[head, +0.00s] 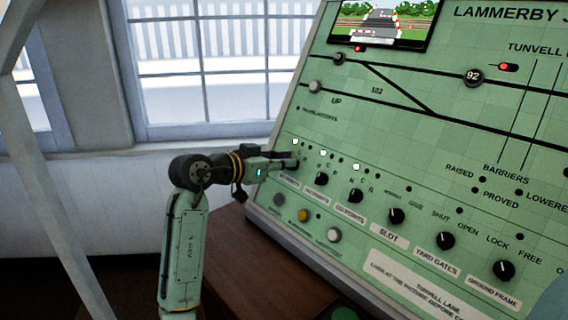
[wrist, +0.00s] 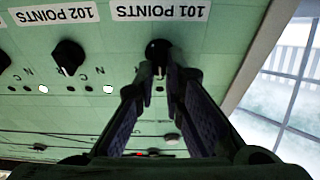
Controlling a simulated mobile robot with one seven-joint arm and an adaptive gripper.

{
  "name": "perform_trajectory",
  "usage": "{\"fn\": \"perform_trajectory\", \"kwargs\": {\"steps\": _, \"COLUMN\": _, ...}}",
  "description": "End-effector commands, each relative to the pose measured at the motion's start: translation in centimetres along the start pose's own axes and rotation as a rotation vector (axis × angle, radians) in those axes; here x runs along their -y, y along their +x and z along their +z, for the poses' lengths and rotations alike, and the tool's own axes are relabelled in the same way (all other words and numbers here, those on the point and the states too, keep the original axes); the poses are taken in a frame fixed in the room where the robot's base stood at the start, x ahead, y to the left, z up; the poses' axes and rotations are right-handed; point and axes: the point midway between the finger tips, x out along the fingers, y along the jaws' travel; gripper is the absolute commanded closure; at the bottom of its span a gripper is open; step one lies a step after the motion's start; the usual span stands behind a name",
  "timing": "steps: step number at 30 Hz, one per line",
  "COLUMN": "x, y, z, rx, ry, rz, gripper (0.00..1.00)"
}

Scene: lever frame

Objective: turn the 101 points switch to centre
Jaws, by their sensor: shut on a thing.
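The 101 points switch is a black round knob (wrist: 158,48) beside its white "101 POINTS" label (wrist: 160,10), which appears upside down in the wrist view. My gripper (wrist: 162,76) has its two dark fingers closed on the knob, one at each side. In the head view my gripper (head: 289,162) reaches the panel's left end and covers most of this knob. The knob's pointer and its position letters are largely hidden by the fingers, so its setting cannot be read.
The 102 points knob (wrist: 68,57) is close beside, with lit white lamps (wrist: 108,89) near it. The green sloping panel (head: 420,130) carries further knobs, such as the slot knob (head: 396,216), and push buttons (head: 303,215). A window (head: 205,70) is behind.

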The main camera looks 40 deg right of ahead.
Motion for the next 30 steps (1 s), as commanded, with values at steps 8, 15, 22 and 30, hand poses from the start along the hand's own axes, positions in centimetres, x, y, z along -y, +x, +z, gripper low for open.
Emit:
{"fn": "perform_trajectory", "kwargs": {"steps": 8, "x": 0.0, "y": 0.0, "z": 0.0, "rx": 0.000, "ry": 0.000, "rz": 0.000, "gripper": 1.00}}
{"fn": "perform_trajectory", "kwargs": {"steps": 15, "x": 0.0, "y": 0.0, "z": 0.0, "rx": 0.000, "ry": -0.001, "rz": -0.001, "gripper": 0.74}}
{"fn": "perform_trajectory", "kwargs": {"steps": 22, "x": 0.0, "y": 0.0, "z": 0.0, "rx": 0.000, "ry": -0.001, "rz": -0.001, "gripper": 0.70}}
{"fn": "perform_trajectory", "kwargs": {"steps": 30, "x": 0.1, "y": -1.4, "z": 0.0, "rx": -0.002, "ry": -0.002, "rz": -0.004, "gripper": 0.70}}
